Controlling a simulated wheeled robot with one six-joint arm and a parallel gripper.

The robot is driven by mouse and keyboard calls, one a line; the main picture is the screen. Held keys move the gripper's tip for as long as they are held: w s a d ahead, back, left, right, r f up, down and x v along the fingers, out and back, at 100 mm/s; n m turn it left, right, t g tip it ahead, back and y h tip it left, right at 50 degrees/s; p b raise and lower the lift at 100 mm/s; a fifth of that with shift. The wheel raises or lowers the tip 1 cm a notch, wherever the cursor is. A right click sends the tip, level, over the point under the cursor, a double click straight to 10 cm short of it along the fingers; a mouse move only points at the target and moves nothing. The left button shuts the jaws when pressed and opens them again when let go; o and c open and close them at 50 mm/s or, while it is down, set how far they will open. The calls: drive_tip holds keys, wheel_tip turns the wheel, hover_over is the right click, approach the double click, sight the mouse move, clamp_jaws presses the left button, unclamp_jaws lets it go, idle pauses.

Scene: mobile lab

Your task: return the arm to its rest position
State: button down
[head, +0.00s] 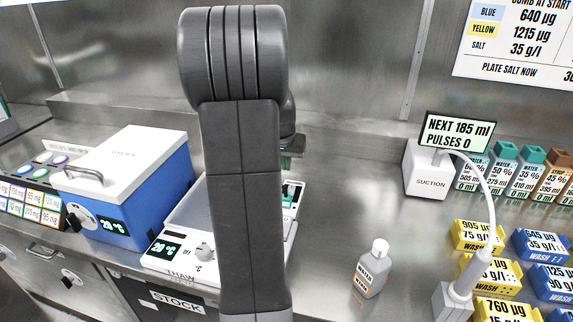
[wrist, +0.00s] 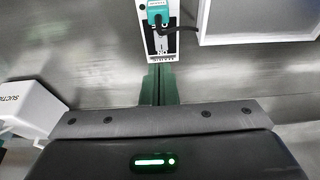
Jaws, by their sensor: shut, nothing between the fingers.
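My arm (head: 243,160) stands upright in the middle of the head view and hides part of the bench behind it. My gripper (wrist: 161,84) shows in the wrist view as two dark green fingers, shut together with nothing between them. In the head view its green end (head: 292,148) shows only partly, just right of the arm. In the wrist view the fingertips point toward a white panel with a teal switch (wrist: 157,14). Whether they touch it I cannot tell.
A white-topped blue box (head: 130,190) and a thaw unit (head: 172,250) stand left and behind my arm. A bottle (head: 371,270) stands right of it. The suction unit (head: 425,170) and wash blocks (head: 478,237) are farther right. Bare steel bench lies between arm and suction unit.

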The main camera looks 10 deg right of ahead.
hover_over(290, 193)
wheel_tip(290, 193, down, 8)
drive_tip(key=shift+f+p, duration=0.1)
drive_tip(key=shift+p, duration=0.35)
drive_tip(key=shift+w, duration=0.2)
drive_tip(key=shift+d+r+g+p, duration=0.1)
drive_tip(key=shift+r+g+p, duration=0.35)
drive_tip(key=shift+g+p, duration=0.1)
drive_tip(key=shift+s+r+y, duration=0.2)
drive_tip(key=shift+r+y, duration=0.1)
drive_tip(key=shift+r, duration=0.65)
